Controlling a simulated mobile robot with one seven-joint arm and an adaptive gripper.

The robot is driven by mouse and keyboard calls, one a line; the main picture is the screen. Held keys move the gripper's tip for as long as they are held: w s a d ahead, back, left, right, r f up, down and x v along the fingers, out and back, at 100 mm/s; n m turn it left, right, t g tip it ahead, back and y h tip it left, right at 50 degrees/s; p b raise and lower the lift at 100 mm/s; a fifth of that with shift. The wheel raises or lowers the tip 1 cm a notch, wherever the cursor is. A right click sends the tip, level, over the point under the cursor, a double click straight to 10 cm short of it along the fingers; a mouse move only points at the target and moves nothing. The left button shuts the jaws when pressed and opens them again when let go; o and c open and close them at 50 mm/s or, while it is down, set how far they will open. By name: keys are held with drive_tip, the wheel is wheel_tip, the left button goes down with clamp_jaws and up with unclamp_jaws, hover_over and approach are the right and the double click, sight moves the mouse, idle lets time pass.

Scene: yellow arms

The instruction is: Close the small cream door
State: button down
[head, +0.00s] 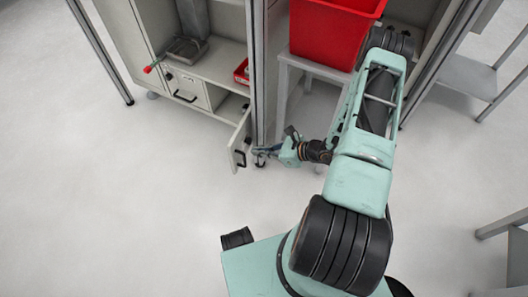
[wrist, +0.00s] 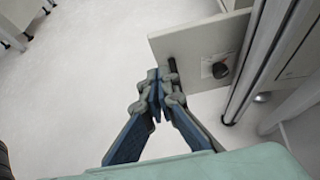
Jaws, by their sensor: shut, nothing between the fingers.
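The small cream door (head: 240,139) stands open at the lower right of the grey cabinet. It swings out toward me from its right edge, and a dark handle shows on it. In the wrist view the door (wrist: 198,42) is a pale panel with a dark handle and a round black knob or lock. My gripper (head: 257,152) is shut and empty, just right of the door's lower part in the head view. In the wrist view the fingertips (wrist: 158,76) overlap the door's lower left edge. I cannot tell whether they touch it.
A cabinet drawer (head: 187,90) with a black handle is left of the door. A red bin (head: 325,30) sits on a grey stand right of the cabinet post. A small red tray (head: 242,71) lies on the shelf. The floor (head: 110,190) at left is clear.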

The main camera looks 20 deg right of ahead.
sight(232, 148)
drive_tip(key=x, duration=0.2)
drive_tip(key=r+b+x, duration=0.1)
drive_tip(key=x, duration=0.1)
drive_tip(key=b+x, duration=0.1)
drive_tip(key=x, duration=0.2)
drive_tip(key=shift+w+a+r, duration=0.15)
drive_tip(key=shift+w+a, duration=0.4)
drive_tip(key=shift+a, duration=0.1)
drive_tip(key=shift+a, duration=0.15)
